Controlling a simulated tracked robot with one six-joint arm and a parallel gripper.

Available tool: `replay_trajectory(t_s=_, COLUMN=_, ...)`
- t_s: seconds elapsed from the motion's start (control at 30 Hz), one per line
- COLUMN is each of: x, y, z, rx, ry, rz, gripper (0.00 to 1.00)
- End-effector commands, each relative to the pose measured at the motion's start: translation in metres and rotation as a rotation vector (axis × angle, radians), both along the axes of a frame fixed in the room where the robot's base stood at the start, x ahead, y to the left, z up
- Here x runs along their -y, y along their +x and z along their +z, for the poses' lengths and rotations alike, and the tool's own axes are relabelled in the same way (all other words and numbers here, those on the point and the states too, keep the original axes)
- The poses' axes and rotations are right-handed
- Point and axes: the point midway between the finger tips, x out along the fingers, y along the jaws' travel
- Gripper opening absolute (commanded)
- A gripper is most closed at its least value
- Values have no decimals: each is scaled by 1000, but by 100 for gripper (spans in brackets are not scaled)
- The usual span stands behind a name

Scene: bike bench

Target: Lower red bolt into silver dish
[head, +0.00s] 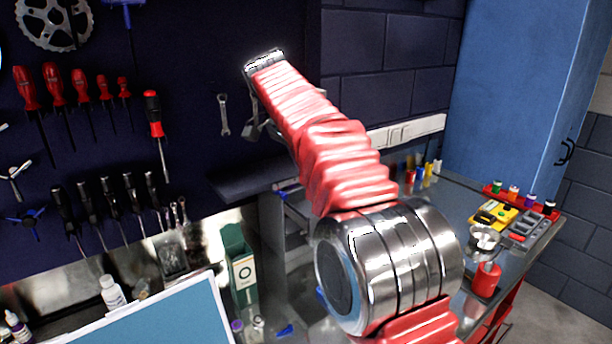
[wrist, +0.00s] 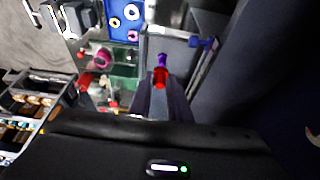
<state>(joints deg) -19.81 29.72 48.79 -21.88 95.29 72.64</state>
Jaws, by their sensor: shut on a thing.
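My gripper (wrist: 160,92) points away from the camera in the wrist view, its two dark fingers close together. They are shut on a small red piece, which I take as the red bolt (wrist: 160,77); its tip shows between the fingertips. In the head view my arm hides most of the gripper, and I cannot make out the bolt there. A small round silver thing (head: 484,243) shows at the right of the bench in the head view, above a red cylinder. I cannot tell whether it is the silver dish. No dish shows clearly under the bolt.
A blue tray with coloured rings (wrist: 124,20) and a pink ring (wrist: 100,57) lie beyond the fingers. A yellow box (head: 492,215) and a red rack (head: 520,199) crowd the bench's right end. A green box (head: 243,275) stands left. Screwdrivers (head: 55,87) hang on the wall.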

Motion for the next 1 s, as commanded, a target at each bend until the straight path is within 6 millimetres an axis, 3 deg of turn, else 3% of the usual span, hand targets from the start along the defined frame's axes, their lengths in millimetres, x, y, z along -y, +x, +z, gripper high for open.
replay_trajectory(t_s=0.43, x=13, y=2, z=-2, rx=-1, ry=-1, rz=-2, gripper=0)
replay_trajectory(t_s=1.0, x=88, y=15, z=-11, rx=0, ry=0, rz=-2, gripper=0)
